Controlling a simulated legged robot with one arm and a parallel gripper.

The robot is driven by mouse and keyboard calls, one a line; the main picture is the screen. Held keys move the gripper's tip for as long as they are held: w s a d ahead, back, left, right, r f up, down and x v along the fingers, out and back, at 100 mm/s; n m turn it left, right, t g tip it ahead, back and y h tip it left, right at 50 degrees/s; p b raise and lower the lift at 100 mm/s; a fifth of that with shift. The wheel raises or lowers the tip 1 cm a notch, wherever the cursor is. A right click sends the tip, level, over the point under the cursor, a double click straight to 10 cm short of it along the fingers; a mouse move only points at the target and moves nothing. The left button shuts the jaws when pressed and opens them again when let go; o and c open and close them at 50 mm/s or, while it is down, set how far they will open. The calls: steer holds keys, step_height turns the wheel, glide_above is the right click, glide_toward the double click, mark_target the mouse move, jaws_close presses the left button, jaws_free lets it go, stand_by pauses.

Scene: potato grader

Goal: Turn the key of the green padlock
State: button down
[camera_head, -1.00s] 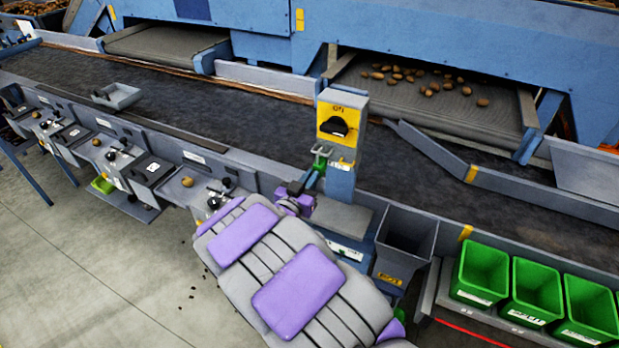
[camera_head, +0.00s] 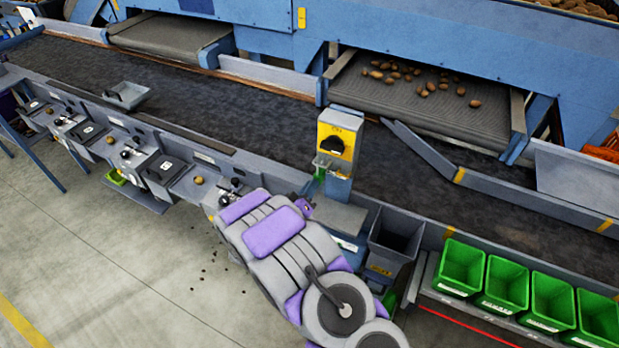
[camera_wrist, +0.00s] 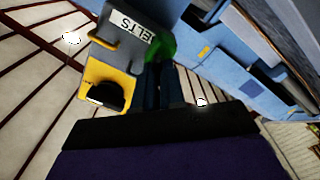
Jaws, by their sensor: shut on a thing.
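The green padlock (camera_head: 319,174) hangs under a small grey hasp on the front of the yellow switch box (camera_head: 338,148). My gripper (camera_head: 307,207) is low in front of the box, just below the padlock, mostly hidden by my purple and grey arm. The wrist view shows its dark jaw edge (camera_wrist: 160,125) across the bottom. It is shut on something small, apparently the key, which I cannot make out.
The switch box has a black rotary knob (camera_head: 333,145). A dark conveyor belt (camera_head: 240,110) runs behind it. A grey chute bin (camera_head: 397,240) and several green bins (camera_head: 460,267) stand to the right. Grading stations line the left. Open floor (camera_head: 110,260) lies at lower left.

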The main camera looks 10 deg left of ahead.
steer(key=n+p, duration=0.1)
steer(key=n, duration=0.2)
steer(key=n+p, duration=0.2)
steer(key=n, duration=0.1)
steer(key=n+p, duration=0.2)
steer(key=n, duration=0.1)
steer(key=shift+a+f, duration=0.15)
steer(key=shift+f, duration=0.1)
steer(key=shift+n, duration=0.3)
steer(key=c, duration=1.2)
jaws_free()
steer(key=b+v, duration=0.1)
steer(key=v, duration=1.6)
steer(key=shift+s+a, duration=0.1)
steer(key=shift+s, duration=0.05)
